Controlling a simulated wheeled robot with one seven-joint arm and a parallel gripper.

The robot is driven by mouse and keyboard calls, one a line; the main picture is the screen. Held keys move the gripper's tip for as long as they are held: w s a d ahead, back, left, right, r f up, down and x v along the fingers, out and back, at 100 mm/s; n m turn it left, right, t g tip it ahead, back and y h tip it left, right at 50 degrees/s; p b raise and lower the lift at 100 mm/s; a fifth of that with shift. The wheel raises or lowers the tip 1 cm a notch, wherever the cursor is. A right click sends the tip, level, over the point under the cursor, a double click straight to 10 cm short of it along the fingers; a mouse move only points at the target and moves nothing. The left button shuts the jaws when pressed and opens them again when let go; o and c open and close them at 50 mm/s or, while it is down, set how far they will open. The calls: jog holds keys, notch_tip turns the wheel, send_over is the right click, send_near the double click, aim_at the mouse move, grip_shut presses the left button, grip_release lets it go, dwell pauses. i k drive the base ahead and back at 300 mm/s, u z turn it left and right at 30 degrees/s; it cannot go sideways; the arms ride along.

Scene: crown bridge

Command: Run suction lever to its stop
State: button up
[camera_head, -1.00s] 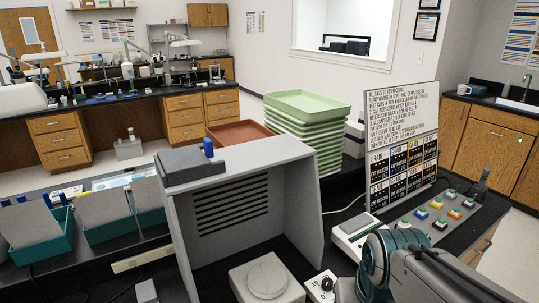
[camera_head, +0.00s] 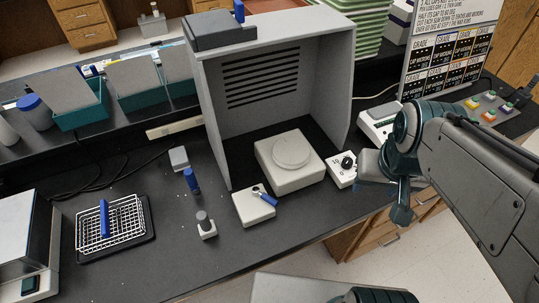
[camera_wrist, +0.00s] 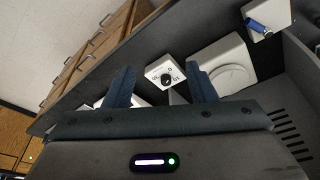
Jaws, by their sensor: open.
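One blue lever (camera_head: 268,198) lies tilted on a small white box (camera_head: 252,209) at the hood's front left. The other blue upright piece (camera_head: 239,11) stands by a dark grey box on top of the grey hood (camera_head: 218,125). The white box's blue lever also shows in the wrist view (camera_wrist: 257,26), at upper right. My gripper (camera_wrist: 161,82) is open and empty. A white dial box (camera_wrist: 165,75) appears between its fingers, beyond them. It is apart from both levers.
A white round-topped unit (camera_head: 290,160) stands inside the hood. The dial box (camera_head: 342,168) is at its right, near my arm. The bench front (camera_head: 290,228) is clear.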

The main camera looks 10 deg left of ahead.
aim_at(256, 192)
jog(key=z, duration=0.05)
jog(key=k, duration=0.5)
jog(key=z, duration=0.9)
jog(key=i, duration=0.85)
jog(key=u, duration=1.55)
